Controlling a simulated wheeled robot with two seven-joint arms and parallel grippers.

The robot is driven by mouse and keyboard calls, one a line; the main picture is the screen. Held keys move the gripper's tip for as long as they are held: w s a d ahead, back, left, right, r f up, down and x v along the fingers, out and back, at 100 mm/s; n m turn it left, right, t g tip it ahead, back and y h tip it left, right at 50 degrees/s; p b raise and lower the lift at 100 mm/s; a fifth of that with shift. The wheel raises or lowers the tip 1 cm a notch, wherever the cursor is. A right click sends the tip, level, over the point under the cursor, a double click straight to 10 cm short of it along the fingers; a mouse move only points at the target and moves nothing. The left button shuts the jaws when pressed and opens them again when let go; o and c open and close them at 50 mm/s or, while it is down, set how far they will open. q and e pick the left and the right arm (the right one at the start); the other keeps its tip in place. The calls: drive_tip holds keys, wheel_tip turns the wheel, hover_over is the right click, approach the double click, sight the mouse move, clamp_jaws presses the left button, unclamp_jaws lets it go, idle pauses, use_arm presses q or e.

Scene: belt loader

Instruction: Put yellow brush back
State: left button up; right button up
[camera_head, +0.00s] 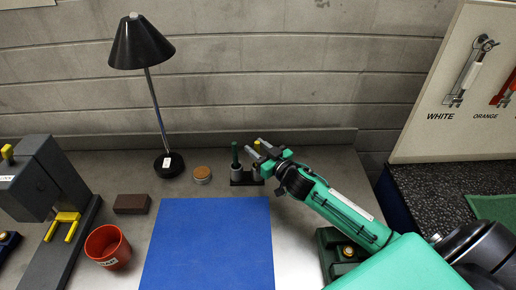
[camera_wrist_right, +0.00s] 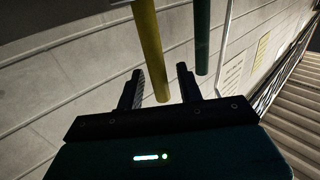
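The yellow brush (camera_head: 257,144) shows at the right side of the small dark holder (camera_head: 245,182), mostly hidden by my right gripper in the head view. In the right wrist view its yellow handle (camera_wrist_right: 148,45) runs down from the top edge, its end lying between the two fingers. My right gripper (camera_head: 257,148) is open in the right wrist view (camera_wrist_right: 158,80), with a gap on each side of the handle. The brush's lower part is hidden, so I cannot tell how it sits in the holder. My left gripper is not in view.
A green brush (camera_head: 235,155) stands upright in the holder's left cup, close beside the yellow one; its handle (camera_wrist_right: 202,38) is just right of my fingers in the wrist view. A cork-topped jar (camera_head: 202,175), lamp (camera_head: 164,165) and red pot (camera_head: 108,247) stand left. The blue mat (camera_head: 208,245) is clear.

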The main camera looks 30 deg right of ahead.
drive_tip(key=shift+r, duration=0.15)
drive_tip(key=b+v, duration=0.3)
drive_tip(key=v, duration=0.9)
drive_tip(key=shift+r, duration=0.15)
